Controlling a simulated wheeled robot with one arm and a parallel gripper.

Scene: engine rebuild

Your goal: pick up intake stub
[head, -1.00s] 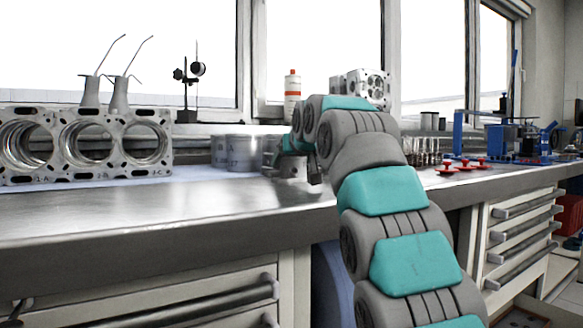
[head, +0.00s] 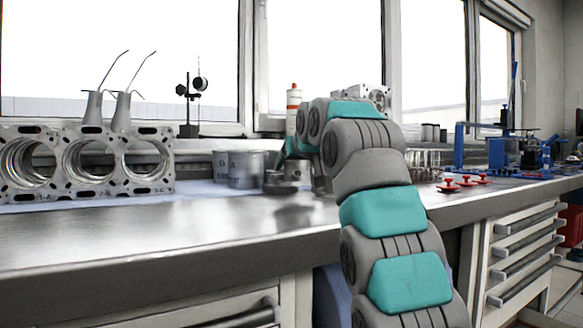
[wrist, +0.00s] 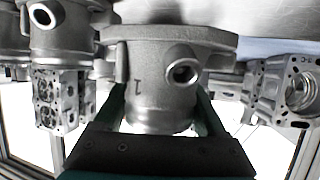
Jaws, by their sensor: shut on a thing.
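The intake stub (wrist: 158,78) is a grey cast part with a wide flange, a round side port and a mark like a "1". In the wrist view it fills the middle, with its flange toward the bench side of the picture. My gripper (wrist: 162,112) is shut on its narrower end, with a green finger on each side. In the head view my gripper (head: 288,150) is over the bench, and a grey part (head: 290,172), likely the stub, shows by it. My arm hides part of it. I cannot tell whether the stub touches the bench.
A similar grey stub (wrist: 62,28) and a cylinder head (wrist: 52,98) are at left in the wrist view. Grey cylinders (head: 243,168) and an engine block (head: 85,165) stand left of my gripper. The steel bench top (head: 170,228) in front is clear.

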